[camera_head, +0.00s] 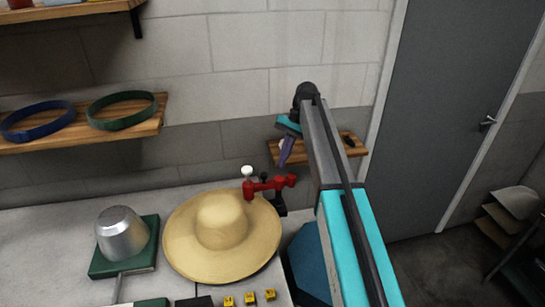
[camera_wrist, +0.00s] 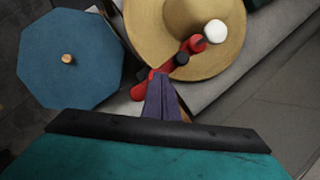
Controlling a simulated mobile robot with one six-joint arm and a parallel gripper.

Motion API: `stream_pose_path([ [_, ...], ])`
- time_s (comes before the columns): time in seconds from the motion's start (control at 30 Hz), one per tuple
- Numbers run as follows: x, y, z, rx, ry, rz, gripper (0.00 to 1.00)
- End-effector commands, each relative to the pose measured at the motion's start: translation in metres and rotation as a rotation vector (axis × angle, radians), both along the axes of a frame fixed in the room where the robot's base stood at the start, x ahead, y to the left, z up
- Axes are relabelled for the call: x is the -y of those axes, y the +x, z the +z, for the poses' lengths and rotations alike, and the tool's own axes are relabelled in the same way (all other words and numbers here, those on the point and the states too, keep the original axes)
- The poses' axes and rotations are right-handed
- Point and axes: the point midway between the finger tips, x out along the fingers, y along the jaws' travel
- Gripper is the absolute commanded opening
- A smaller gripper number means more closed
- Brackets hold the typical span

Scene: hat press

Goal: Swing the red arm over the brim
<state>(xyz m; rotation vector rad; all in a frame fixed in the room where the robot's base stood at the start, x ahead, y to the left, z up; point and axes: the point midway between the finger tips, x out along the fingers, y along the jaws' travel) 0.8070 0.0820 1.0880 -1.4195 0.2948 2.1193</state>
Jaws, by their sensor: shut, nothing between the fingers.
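The straw hat (camera_head: 222,237) lies on the bench with its wide brim flat and crown up; it also shows in the wrist view (camera_wrist: 150,25). The red arm (camera_head: 270,184) is at the hat's back right. Its left end, with a white knob (camera_head: 247,171), overlaps the brim edge in the head view. In the wrist view the red arm (camera_wrist: 197,43) and white knob (camera_wrist: 215,33) appear over the brim. My gripper (camera_head: 285,158) is shut and empty, fingers pointing down by the arm's right end. Its purple fingers (camera_wrist: 158,80) overlap the red arm in the wrist view; contact is unclear.
A metal dome on a green base (camera_head: 123,237) stands left of the hat. Yellow blocks (camera_head: 249,298) sit at the bench front. A blue octagonal top (camera_wrist: 68,58) is beside the bench. A small wooden shelf (camera_head: 352,148) is on the wall behind my gripper.

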Motion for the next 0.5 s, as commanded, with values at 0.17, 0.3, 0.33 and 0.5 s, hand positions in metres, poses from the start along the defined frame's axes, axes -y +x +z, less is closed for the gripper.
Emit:
stream_pose_path([
  [0.17, 0.046, -0.008, -0.038, 0.016, 0.075, -0.075, 0.0],
  [0.3, 0.077, -0.014, -0.059, 0.033, 0.134, -0.129, 0.0],
  [0.33, 0.083, -0.016, -0.063, 0.038, 0.144, -0.139, 0.0],
  [0.5, 0.11, -0.025, -0.086, 0.098, 0.257, -0.205, 0.0],
])
